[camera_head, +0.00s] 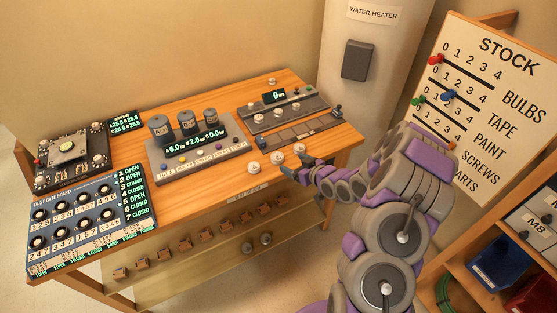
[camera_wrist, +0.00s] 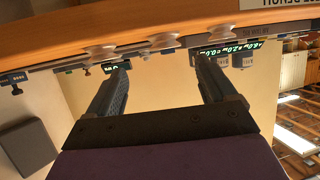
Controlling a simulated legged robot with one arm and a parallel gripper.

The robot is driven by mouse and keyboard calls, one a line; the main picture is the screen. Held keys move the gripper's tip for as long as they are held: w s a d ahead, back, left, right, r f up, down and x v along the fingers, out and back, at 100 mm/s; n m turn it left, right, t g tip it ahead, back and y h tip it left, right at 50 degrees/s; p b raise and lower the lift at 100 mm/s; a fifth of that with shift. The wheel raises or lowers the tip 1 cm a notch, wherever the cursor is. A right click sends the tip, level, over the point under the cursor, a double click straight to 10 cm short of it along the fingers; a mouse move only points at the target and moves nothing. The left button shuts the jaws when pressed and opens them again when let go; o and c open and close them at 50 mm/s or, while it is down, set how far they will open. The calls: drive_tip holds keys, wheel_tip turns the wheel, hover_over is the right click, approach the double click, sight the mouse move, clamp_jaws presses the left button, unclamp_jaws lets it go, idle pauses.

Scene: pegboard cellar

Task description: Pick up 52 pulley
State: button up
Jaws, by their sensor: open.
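Three pale round discs that look like pulleys stand near the table's front edge: a left one (camera_head: 254,167), a middle one (camera_head: 277,157) and a right one (camera_head: 299,149). Any number on them is too small to read. My gripper (camera_head: 297,166) is open and empty, just in front of the middle and right discs at the table edge. The wrist view is upside down. There, three discs, including a middle one (camera_wrist: 163,42), show along the tabletop edge beyond my gripper (camera_wrist: 160,62). Nothing is between the fingers, and I cannot tell how far the tips are from the discs.
The wooden table (camera_head: 200,190) carries a grey console with canisters (camera_head: 190,145), a slotted rail unit (camera_head: 290,115) and a gate board (camera_head: 90,220). Several brown blocks (camera_head: 206,236) line the table front. The water heater (camera_head: 372,60) and stock board (camera_head: 490,100) stand right.

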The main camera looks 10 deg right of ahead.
sight(278, 157)
drive_tip(key=x, duration=0.3)
drive_tip(key=shift+a, duration=0.45)
drive_tip(key=shift+b+x, duration=1.05)
drive_tip(key=shift+x, duration=0.95)
drive_tip(key=shift+w+a+f, duration=0.1)
drive_tip(key=shift+w+a, duration=0.25)
drive_tip(key=shift+w, duration=0.1)
drive_tip(key=shift+d, duration=0.15)
drive_tip(key=c, duration=1.2)
drive_tip(key=shift+o, duration=0.2)
